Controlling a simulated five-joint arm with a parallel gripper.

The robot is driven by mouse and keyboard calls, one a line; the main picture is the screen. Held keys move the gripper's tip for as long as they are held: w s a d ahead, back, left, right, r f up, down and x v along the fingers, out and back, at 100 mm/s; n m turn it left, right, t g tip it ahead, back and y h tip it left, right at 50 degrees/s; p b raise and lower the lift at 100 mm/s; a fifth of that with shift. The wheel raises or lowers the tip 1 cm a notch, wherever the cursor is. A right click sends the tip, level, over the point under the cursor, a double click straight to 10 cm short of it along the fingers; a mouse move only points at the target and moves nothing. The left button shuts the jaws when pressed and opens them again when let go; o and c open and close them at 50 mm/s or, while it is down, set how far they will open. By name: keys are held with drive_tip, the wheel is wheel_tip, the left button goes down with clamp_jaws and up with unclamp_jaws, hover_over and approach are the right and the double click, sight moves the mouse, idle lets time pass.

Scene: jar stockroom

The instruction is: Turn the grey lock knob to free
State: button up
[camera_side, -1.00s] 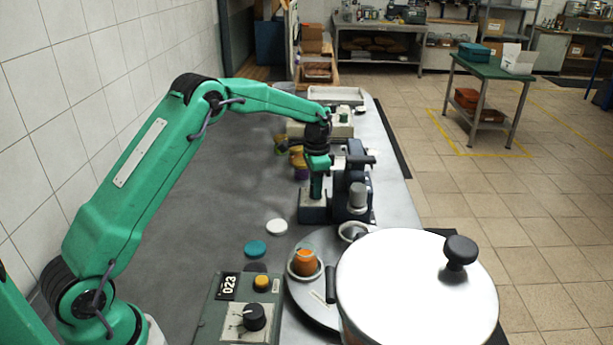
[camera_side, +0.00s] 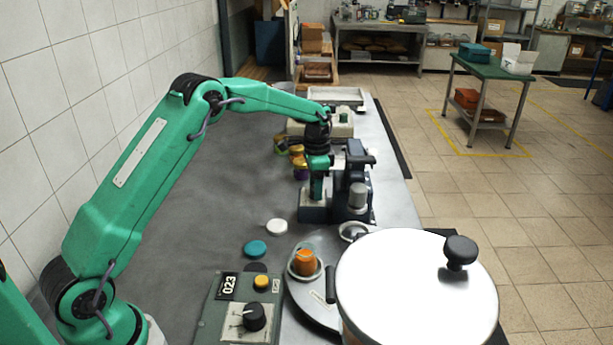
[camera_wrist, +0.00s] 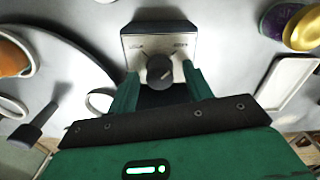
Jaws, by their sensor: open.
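The grey lock knob (camera_wrist: 160,71) sits on a light plate on a small dark box (camera_wrist: 160,35) in the wrist view. It has a mark on its face, and small labels stand to the upper left and upper right, too small to read surely. My gripper (camera_wrist: 163,92) is open, with one green finger to each side of the knob and nothing held between them. In the side view my gripper (camera_side: 317,190) points down over the box (camera_side: 313,214), and the knob is hidden there.
A dark device with a grey cylinder (camera_side: 358,196) stands right beside the box. In front are a turntable (camera_side: 312,306) with an orange jar (camera_side: 305,262), a large white-lidded pot (camera_side: 415,290) and a control box (camera_side: 212,322). Teal (camera_side: 255,249) and white (camera_side: 277,226) lids lie on the bench.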

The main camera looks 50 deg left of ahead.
wheel_tip(320, 180, up, 7)
drive_tip(key=shift+r, duration=0.4)
drive_tip(key=shift+r, duration=0.1)
idle(0.5)
drive_tip(key=shift+s+d+r, duration=0.1)
drive_tip(key=shift+s+r, duration=0.05)
drive_tip(key=shift+r, duration=0.05)
drive_tip(key=s+d+r+n+t, duration=0.1)
drive_tip(key=s+d+r+n, duration=0.1)
drive_tip(key=s+r, duration=0.45)
drive_tip(key=s+d+r+n+t, duration=0.1)
drive_tip(key=s+d+r+t, duration=0.15)
drive_tip(key=s+r, duration=0.45)
drive_tip(key=s+d+f+n+t, duration=0.1)
drive_tip(key=s+f+n, duration=0.1)
drive_tip(key=s, duration=0.9)
drive_tip(key=s+d+f+n+t, duration=0.1)
drive_tip(key=s+d+f, duration=0.1)
drive_tip(key=s, duration=0.8)
drive_tip(key=shift+s+d+f+n, duration=0.15)
drive_tip(key=shift+s+d+n, duration=0.1)
drive_tip(key=shift+s+n, duration=0.15)
